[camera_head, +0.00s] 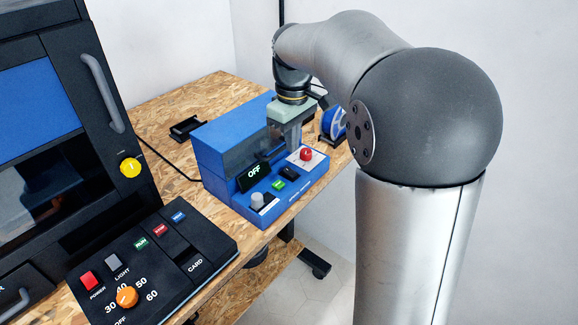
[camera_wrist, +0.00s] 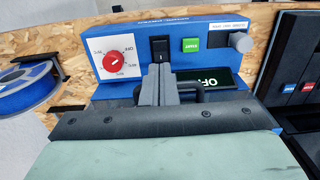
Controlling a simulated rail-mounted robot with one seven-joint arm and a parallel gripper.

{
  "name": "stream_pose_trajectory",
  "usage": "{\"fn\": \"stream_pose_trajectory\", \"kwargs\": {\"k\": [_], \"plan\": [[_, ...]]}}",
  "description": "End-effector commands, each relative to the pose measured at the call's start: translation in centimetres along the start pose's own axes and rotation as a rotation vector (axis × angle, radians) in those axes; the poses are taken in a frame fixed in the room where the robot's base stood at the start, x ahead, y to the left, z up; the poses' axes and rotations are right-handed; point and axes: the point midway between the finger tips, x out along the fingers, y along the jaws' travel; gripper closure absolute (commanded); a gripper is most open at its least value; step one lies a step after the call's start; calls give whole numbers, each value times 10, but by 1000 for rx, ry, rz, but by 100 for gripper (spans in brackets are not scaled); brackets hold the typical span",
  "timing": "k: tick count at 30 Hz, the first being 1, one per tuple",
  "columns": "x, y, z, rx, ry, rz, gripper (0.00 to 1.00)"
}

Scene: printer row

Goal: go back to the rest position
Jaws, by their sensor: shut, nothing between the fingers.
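My gripper (camera_head: 287,140) is shut and empty, pointing down over the blue control box. In the wrist view its closed fingers (camera_wrist: 158,75) reach up just below the black rocker switch (camera_wrist: 160,49); whether they touch the box I cannot tell. The blue control box (camera_head: 238,140) stands on the table and carries a display (camera_head: 253,173) reading OFF, a red knob (camera_head: 305,154) on a white dial, a green button (camera_head: 278,184) and a grey knob (camera_head: 257,199). The fingertips are partly hard to make out in the head view.
A large dark printer (camera_head: 60,140) with a black control panel (camera_head: 150,262) stands at left. A blue spool (camera_head: 333,122) on a holder is behind my gripper. A small black holder (camera_head: 185,128) lies on the wooden table (camera_head: 190,98). White walls are behind.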

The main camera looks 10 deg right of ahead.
Motion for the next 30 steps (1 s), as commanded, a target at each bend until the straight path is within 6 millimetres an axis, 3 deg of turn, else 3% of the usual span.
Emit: {"fn": "stream_pose_trajectory", "kwargs": {"k": [14,16,20,23,27,30], "plan": [[0,0,0,0,0,0,100],[0,-6,9,27,5,1,100],[10,-34,47,146,20,4,100],[27,-65,88,279,37,8,100],[60,-109,146,463,58,15,100],[82,-131,175,560,68,19,100]]}}
